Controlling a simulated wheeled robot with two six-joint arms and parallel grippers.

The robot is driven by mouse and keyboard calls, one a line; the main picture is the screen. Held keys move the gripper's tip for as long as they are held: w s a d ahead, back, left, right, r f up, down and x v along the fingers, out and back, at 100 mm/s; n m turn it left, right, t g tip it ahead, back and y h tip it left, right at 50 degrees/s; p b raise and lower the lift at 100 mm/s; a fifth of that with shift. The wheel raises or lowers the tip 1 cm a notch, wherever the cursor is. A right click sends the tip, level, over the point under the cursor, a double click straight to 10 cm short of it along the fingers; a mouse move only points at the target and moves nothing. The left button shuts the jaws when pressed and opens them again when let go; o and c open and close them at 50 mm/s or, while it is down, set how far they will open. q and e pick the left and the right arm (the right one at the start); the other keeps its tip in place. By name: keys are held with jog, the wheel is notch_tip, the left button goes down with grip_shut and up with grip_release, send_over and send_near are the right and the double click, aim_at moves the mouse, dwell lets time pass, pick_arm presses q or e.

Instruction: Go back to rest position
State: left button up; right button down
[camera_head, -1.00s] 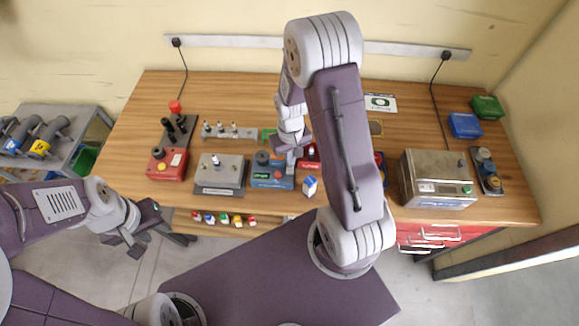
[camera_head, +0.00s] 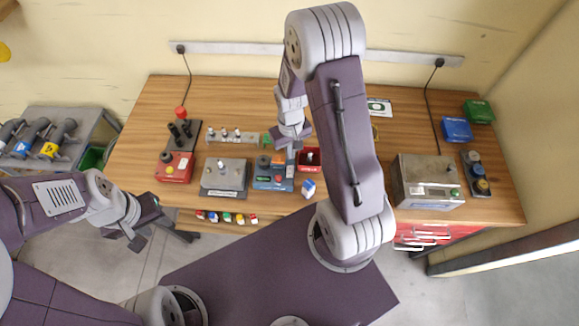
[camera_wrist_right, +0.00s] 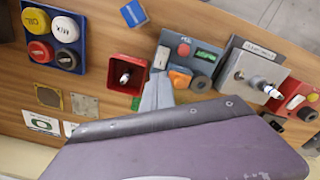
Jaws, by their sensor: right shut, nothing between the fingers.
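My right gripper (camera_head: 290,140) is over the middle of the wooden table, in front of my large forearm. In the right wrist view its grey fingers (camera_wrist_right: 157,92) are shut and hold nothing. They show between a red tray (camera_wrist_right: 127,72) and a blue tester (camera_wrist_right: 186,62) with a red button. I cannot tell their height over the table. My left gripper (camera_head: 138,222) hangs off the table's front left, over the floor, with nothing seen in it. Its jaw opening is unclear. My right forearm hides part of the table.
On the table (camera_head: 140,125) stand a red box (camera_head: 174,168), a grey plate fixture (camera_head: 223,178), a metal case (camera_head: 427,182), and blue (camera_head: 457,129) and green (camera_head: 479,111) bins. A small white-blue block (camera_head: 308,188) is near the front edge. A side bench (camera_head: 95,125) is at left.

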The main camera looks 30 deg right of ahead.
dwell(0.4)
jog(key=w+b, duration=0.1)
jog(key=w+a+t+b, duration=0.1)
jog(key=b, duration=0.1)
jog(key=shift+f, duration=0.2)
jog(key=s+a+b, duration=0.2)
jog(key=s, duration=0.3)
jog(key=s+a+r+b, duration=0.1)
jog(key=s+a+b, duration=0.1)
jog(key=s, duration=0.3)
jog(key=shift+s+r+b, duration=0.2)
jog(key=shift+r+b, duration=0.1)
jog(key=shift+b, duration=0.45)
jog(key=shift+s, duration=0.1)
